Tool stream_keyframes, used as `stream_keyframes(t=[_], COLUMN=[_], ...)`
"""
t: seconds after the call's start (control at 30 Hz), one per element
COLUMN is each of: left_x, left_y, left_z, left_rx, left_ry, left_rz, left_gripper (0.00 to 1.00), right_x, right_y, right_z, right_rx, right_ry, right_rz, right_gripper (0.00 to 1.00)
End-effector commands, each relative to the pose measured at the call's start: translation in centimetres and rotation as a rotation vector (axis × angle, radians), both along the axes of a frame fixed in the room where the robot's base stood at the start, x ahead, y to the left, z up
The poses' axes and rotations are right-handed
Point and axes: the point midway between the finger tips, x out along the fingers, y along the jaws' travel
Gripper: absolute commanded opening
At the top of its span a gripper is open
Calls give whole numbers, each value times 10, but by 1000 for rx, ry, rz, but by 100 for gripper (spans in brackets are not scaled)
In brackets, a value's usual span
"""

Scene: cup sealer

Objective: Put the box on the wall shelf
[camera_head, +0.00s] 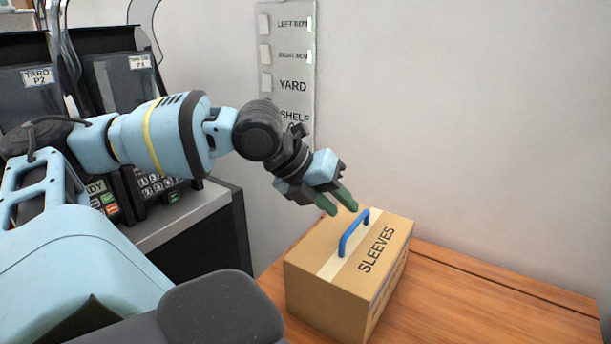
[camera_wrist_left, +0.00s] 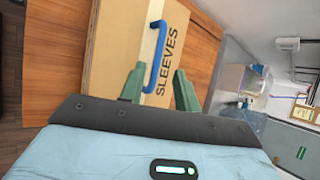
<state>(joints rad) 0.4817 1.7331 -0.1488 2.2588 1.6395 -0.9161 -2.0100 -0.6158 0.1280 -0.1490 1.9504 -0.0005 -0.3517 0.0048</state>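A brown cardboard box (camera_head: 345,277) labelled SLEEVES, with a blue handle (camera_head: 353,233) on top, stands on a wooden surface in the head view. My left gripper (camera_head: 340,207) is just above and behind the handle, its green fingers pointing down toward it. In the left wrist view the box (camera_wrist_left: 115,60) lies ahead. The blue handle (camera_wrist_left: 156,55) shows between the two spread fingers (camera_wrist_left: 158,85), and they are not closed on it. My right gripper is in neither view. No wall shelf can be made out for certain.
A sign panel (camera_head: 288,70) with several labels, one reading SHELF, hangs on the wall behind the arm. Dark machines (camera_head: 120,85) with keypads stand on a grey counter (camera_head: 185,215) at left. The wooden surface (camera_head: 490,300) right of the box is clear.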

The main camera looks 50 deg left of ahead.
Motion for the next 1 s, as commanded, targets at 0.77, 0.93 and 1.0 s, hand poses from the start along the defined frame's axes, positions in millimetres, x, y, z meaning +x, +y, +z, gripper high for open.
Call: stream_keyframes(t=[0.77,0.93,1.0], left_x=[-37,-40,-40], left_y=[19,20,20], left_z=[50,52,52], left_rx=[0,0,0], left_ry=[-5,-3,-3], left_rz=[6,6,6], left_gripper=[32,32,32], right_x=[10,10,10], right_y=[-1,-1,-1], right_z=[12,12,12], right_rx=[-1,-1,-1], right_ry=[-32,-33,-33], right_rz=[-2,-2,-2], right_gripper=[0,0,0])
